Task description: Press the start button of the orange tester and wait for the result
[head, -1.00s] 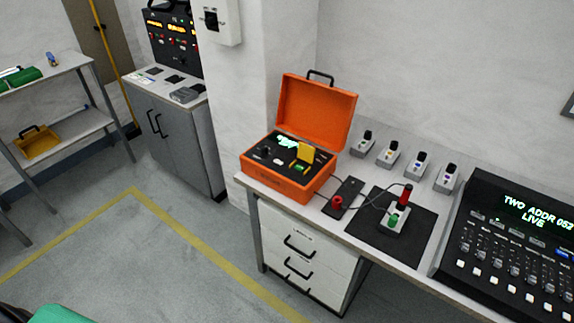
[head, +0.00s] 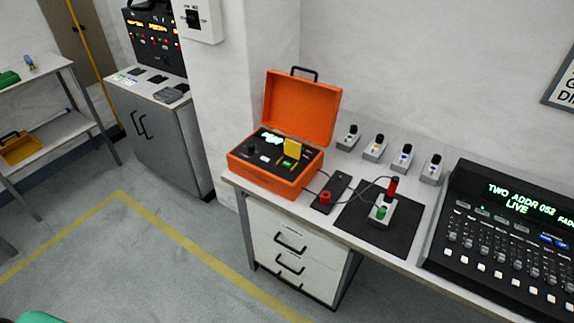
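The orange tester (head: 268,181) stands with its lid (head: 301,108) open at the left end of the bench. Its black panel carries a small lit green display (head: 272,139), a raised yellow flap (head: 293,148), a green part under the flap, a dark knob and a white part. The display text is too small to read. Leads run from the tester to a red plug on a black strip (head: 338,190) and to a device with red and green parts (head: 382,211) on a black mat (head: 364,233). Neither gripper is in view.
Several small grey units (head: 375,147) stand along the wall behind the mat. A black console (head: 505,235) reading "TWO ADDR 052 LIVE" fills the right. Drawers (head: 292,247) sit under the bench. Grey floor (head: 150,270) with yellow lines is clear at left.

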